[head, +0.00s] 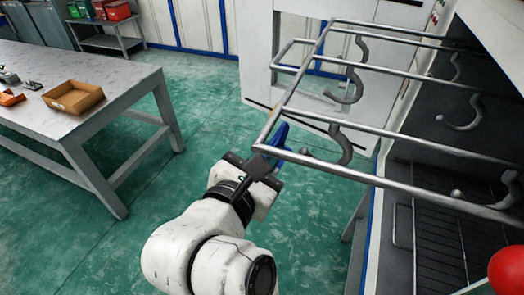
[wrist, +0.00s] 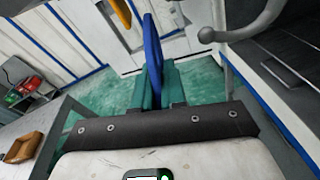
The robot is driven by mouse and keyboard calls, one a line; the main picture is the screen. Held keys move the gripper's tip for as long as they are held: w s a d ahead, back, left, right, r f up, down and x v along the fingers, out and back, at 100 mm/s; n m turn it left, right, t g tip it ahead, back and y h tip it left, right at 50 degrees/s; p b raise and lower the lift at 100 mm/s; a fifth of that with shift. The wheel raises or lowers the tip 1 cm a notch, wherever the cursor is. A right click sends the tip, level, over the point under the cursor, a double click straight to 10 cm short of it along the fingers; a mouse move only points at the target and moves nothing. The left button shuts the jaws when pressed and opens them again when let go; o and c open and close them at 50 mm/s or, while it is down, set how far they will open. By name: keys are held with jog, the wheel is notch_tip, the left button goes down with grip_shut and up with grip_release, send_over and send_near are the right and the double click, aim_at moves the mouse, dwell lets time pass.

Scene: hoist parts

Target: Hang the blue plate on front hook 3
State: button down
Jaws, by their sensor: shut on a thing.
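The blue plate (head: 279,134) is held edge-on at the front left corner of the hanging rack. It also shows in the wrist view (wrist: 152,48), upright between the fingers. My gripper (head: 264,166) is shut on it, just below and beside the rack's front rail. Grey hooks hang from the rack: a near front hook (head: 345,148), and another front hook (head: 353,88) farther back. The plate is left of the near hook and apart from it. In the wrist view a hook (wrist: 245,32) shows right of the plate. I see no number on the hooks.
The metal rack (head: 420,194) juts from an open grey cabinet; its rails are close to my gripper. A red round thing (head: 506,270) is at lower right. A workbench (head: 120,88) with a cardboard tray (head: 73,108) stands left. Green floor between is clear.

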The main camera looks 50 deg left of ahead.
jog(key=w+d+f, duration=0.2)
jog(key=w+d, duration=0.2)
jog(key=d, duration=0.3)
jog(key=shift+w+n, duration=0.15)
jog(key=shift+n, duration=0.15)
dwell(1.2)
jog(key=shift+d+h, duration=0.2)
jog(key=shift+h, duration=0.2)
dwell(0.4)
jog(key=shift+f, duration=0.45)
dwell(0.4)
dwell(0.3)
jog(key=c, duration=1.1)
grip_release()
jog(key=shift+f, duration=0.1)
jog(key=b+v, duration=0.2)
jog(key=v, duration=0.9)
